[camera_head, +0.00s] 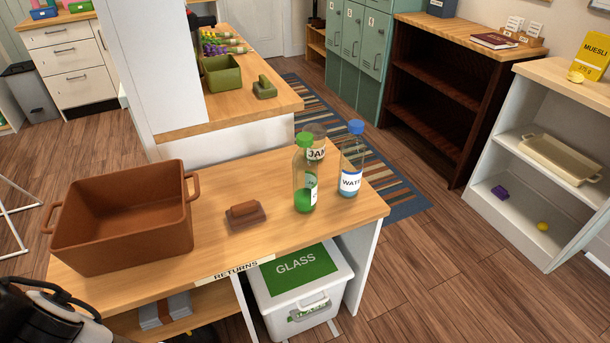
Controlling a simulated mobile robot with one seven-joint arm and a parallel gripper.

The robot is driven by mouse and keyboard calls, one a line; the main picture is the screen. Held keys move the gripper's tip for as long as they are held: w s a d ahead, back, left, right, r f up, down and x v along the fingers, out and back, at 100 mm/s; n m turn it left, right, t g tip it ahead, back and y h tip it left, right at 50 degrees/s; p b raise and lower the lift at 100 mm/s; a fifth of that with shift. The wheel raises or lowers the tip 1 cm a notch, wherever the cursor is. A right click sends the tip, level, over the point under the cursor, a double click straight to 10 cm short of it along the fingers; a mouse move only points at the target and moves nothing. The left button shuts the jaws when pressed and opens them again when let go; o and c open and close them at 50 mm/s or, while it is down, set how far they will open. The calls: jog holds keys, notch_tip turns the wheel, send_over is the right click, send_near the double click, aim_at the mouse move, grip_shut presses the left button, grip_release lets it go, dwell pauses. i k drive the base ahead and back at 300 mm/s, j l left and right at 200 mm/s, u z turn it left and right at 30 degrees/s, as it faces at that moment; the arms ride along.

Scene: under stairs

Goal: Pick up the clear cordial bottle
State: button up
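A clear bottle with a green cap and green liquid in its lower part (306,175) stands upright on the wooden counter (215,265), near its right end. Its label is turned partly away and I cannot read it. I take it to be the cordial bottle. A jar labelled "JAM" (318,154) stands just behind it and is partly hidden by it. A blue-capped bottle labelled "WATE" (351,165) stands to its right. Dark parts of my arm show at the bottom left corner, far from the bottle. My gripper's fingers are not in view.
A brown open bin (120,255) fills the counter's left side. A small brown block with a handle (245,214) lies between bin and bottle. A white "GLASS" crate (320,294) stands below. A higher counter (270,103) and white post (155,60) stand behind.

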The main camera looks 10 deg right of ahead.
aim_at(304, 162)
jog(key=i+l+u, duration=0.15)
jog(key=l, duration=0.5)
jog(key=i+l+u, duration=0.2)
jog(key=l, duration=0.45)
jog(key=l+u, duration=0.15)
jog(key=l, duration=0.5)
jog(key=i+l+u, duration=0.1)
jog(key=l, duration=0.15)
jog(key=i+l, duration=0.1)
jog(key=l, duration=0.2)
jog(key=i, duration=0.25)
jog(key=j+u, duration=0.05)
